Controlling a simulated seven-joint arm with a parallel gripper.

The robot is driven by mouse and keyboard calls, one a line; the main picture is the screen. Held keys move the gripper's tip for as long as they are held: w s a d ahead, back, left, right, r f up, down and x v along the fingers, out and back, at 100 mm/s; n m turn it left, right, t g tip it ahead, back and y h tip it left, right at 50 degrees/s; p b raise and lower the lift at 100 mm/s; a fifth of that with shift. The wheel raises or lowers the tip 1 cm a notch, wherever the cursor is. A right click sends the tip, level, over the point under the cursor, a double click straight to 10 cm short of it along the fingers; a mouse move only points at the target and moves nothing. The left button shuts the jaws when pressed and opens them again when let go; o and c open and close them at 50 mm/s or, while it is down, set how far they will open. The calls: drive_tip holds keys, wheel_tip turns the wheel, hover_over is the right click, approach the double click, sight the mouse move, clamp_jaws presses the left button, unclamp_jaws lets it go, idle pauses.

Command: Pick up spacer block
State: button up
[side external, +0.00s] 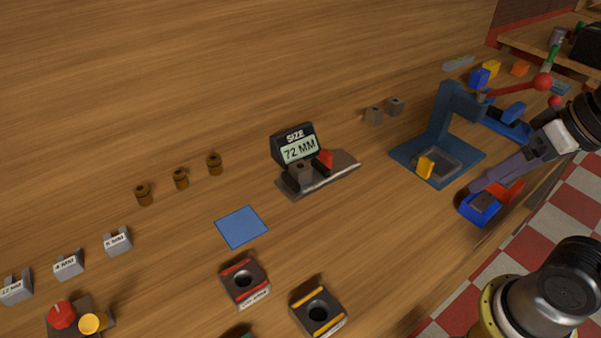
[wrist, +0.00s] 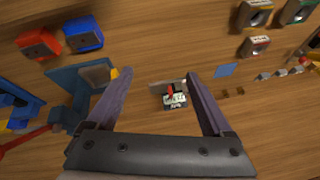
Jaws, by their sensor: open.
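No part is labelled as the spacer block. Small grey stepped blocks with size labels (side external: 68,265) stand in a row at the far left of the side view; they also show small at the right of the wrist view (wrist: 281,73).
A blue press (side external: 440,125) with a red-knobbed lever stands at the right. Blue (side external: 480,207) and red (side external: 511,190) blocks lie near my fingers. A size display reading 72 MM (side external: 297,146) stands mid-table. A blue mat (side external: 241,227) lies flat, with bare wood around it.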

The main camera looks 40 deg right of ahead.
sight(303, 165)
drive_tip(key=w+a+r+m+g+y, duration=0.2)
drive_tip(key=w+m+y, duration=0.1)
drive_tip(key=w, duration=0.4)
drive_tip(key=w+a+r+m+g+y, duration=0.1)
drive_tip(key=w+a+r+m+y, duration=0.15)
drive_tip(key=w, duration=0.45)
drive_tip(key=w+a+r+m+g+y, duration=0.2)
drive_tip(key=w+m, duration=0.2)
drive_tip(key=w, duration=0.4)
drive_tip(key=w+d+f+m+y, duration=0.3)
drive_tip(key=w+f+y, duration=0.1)
drive_tip(key=w+f, duration=0.5)
drive_tip(key=w+d+f+m, duration=0.1)
drive_tip(key=f, duration=0.2)
drive_tip(key=w+d+f+m, duration=0.1)
drive_tip(key=w+d+f, duration=0.1)
drive_tip(key=f, duration=0.1)
drive_tip(key=w+d+f+m+y, duration=0.1)
drive_tip(key=d+f, duration=0.1)
drive_tip(key=f, duration=0.2)
drive_tip(key=shift+w, duration=0.25)
drive_tip(key=x, duration=1.3)
drive_tip(key=shift+s+a+f, duration=0.1)
drive_tip(key=shift+s+a, duration=0.1)
drive_tip(key=shift+a, duration=0.05)
clamp_jaws()
